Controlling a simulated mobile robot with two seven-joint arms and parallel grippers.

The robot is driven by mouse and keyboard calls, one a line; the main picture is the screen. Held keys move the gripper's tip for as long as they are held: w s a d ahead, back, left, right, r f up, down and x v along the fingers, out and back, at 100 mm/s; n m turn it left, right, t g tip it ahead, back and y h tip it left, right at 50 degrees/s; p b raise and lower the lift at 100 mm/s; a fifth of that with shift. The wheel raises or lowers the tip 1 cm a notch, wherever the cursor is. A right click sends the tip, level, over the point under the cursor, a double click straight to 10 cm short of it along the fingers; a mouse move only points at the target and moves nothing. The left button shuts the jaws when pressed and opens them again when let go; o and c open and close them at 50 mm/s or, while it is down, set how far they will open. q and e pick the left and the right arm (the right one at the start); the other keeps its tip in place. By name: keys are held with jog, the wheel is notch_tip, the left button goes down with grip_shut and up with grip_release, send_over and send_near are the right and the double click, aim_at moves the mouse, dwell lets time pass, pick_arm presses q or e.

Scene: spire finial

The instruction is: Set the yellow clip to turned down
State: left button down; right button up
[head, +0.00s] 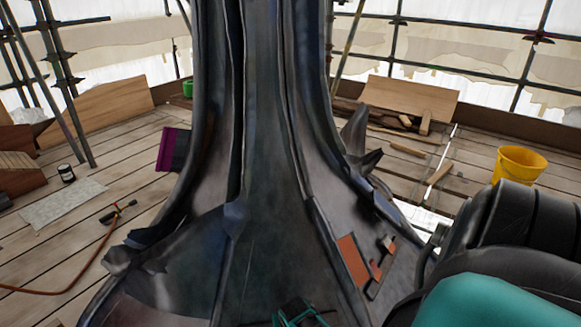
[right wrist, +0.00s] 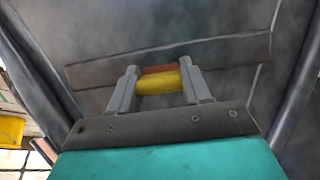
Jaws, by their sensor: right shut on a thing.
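In the right wrist view, the yellow clip (right wrist: 156,85) is a short yellow bar between the two grey fingers of my right gripper (right wrist: 160,86). The fingers are shut on it, one at each end. A reddish-orange strip shows just behind the clip, against a long dark flat strip (right wrist: 230,50) on the grey metal. The clip's turn is hard to judge from this angle. In the head view I cannot make out the clip; my right arm (head: 500,270) covers the lower right.
The dark metal spire (head: 265,160) fills the middle of the head view, with jagged leaf points at both sides. An orange patch (head: 352,262) is on its lower right. A yellow bucket (head: 518,165) stands on planks at right. A red hose (head: 85,275) lies at left.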

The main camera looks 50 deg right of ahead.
jog(key=shift+w+d+r+g+y+p, duration=0.2)
jog(key=shift+r+g+y+p, duration=0.1)
jog(key=shift+g+p, duration=0.15)
jog(key=shift+w+d+g+y, duration=0.2)
jog(key=shift+w+g+y, duration=0.05)
jog(key=shift+g+y, duration=0.2)
jog(key=shift+w+d+f+g+y+b, duration=0.1)
jog(key=shift+w+d+g+y+b, duration=0.15)
jog(key=shift+g+y, duration=0.25)
jog(key=shift+w+d+g+y+b, duration=0.1)
jog(key=shift+w+g+y+b, duration=0.1)
jog(key=shift+g+y+b, duration=0.3)
jog(key=shift+w+d+g+b, duration=0.1)
jog(key=shift+g+b, duration=0.2)
jog(key=shift+g, duration=0.1)
pick_arm(q)
jog(key=shift+d+f+b, duration=0.3)
jog(key=shift+f, duration=0.05)
pick_arm(e)
jog(key=shift+y, duration=0.35)
pick_arm(q)
jog(key=shift+w+r, duration=0.1)
jog(key=shift+w, duration=0.05)
pick_arm(e)
jog(key=shift+g, duration=0.3)
jog(key=o, duration=1.1)
jog(key=shift+c, duration=0.2)
jog(key=shift+w, duration=0.1)
